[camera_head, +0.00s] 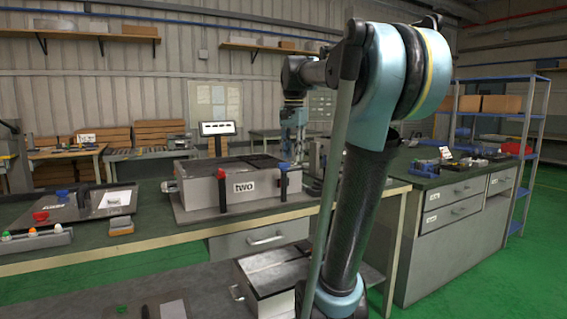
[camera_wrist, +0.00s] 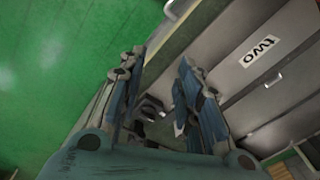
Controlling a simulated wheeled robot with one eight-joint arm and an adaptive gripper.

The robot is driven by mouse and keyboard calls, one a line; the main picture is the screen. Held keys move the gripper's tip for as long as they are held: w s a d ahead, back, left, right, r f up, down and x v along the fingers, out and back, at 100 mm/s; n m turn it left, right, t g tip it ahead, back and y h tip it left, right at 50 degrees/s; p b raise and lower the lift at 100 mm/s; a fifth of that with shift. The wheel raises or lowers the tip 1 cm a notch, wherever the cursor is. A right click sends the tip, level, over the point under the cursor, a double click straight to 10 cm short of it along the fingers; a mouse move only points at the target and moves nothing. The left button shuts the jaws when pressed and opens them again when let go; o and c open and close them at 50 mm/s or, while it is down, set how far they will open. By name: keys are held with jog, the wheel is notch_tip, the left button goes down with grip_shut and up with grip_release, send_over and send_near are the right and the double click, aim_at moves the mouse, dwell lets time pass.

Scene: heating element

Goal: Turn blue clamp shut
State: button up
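The blue clamp (camera_head: 283,181) is a black upright piece with a blue top at the right end of the front of a grey box (camera_head: 198,192) labelled "two". My gripper (camera_head: 300,150) hangs behind and slightly right of this clamp in the head view, apart from it in the picture. In the wrist view my gripper (camera_wrist: 156,75) has its two fingers spread, with no object clearly held. The label side of the box (camera_wrist: 225,48) shows to the right of the fingers. I cannot make out the blue top in the wrist view; dark parts between the fingers are unclear.
A red-topped clamp (camera_head: 221,188) is at the box's left front. The workbench (camera_head: 160,248) carries a dark board (camera_head: 75,208) at left and a small screen (camera_head: 217,129) behind the box. A grey cabinet (camera_head: 440,215) stands at right. Green floor is open at far right.

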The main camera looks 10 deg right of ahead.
jog(key=w+a+r+m, duration=0.1)
jog(key=w+r+m, duration=0.4)
jog(key=w+r, duration=0.75)
jog(key=shift+g, duration=0.4)
notch_tip(320, 180, down, 18)
jog(key=shift+r, duration=0.1)
grip_shut()
jog(key=shift+w, duration=0.1)
